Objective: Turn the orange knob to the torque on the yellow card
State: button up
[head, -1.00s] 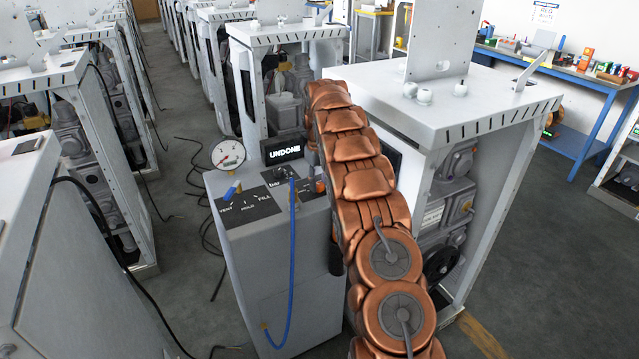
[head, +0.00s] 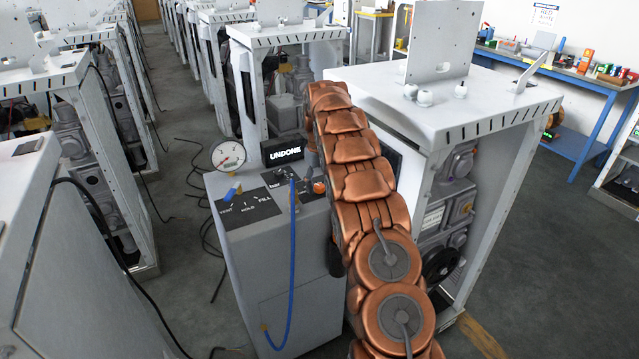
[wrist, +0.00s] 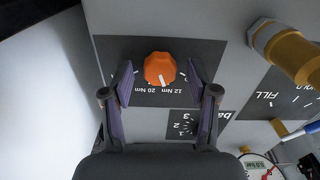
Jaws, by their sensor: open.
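The orange knob (wrist: 159,68) sits on a dark panel (wrist: 205,55) in the wrist view. Its white pointer line points down and slightly right, near the upside-down labels "20 Nm" and "12 Nm". My gripper (wrist: 161,84) is open, with one finger to each side of the knob and a gap on both sides. In the head view the knob (head: 319,187) shows beside my arm on top of the grey dispenser cabinet (head: 245,260); my gripper is mostly hidden there. I cannot make out a yellow card in either view.
A round gauge (head: 228,156), a blue-handled fill valve (head: 232,192) and a blue hose (head: 291,260) are close by on the cabinet. A brass-coloured fitting (wrist: 290,52) stands right of the knob in the wrist view. A tall white machine frame (head: 470,115) is at the right.

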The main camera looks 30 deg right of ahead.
aim_at(319, 186)
jog(key=shift+r, duration=3.7)
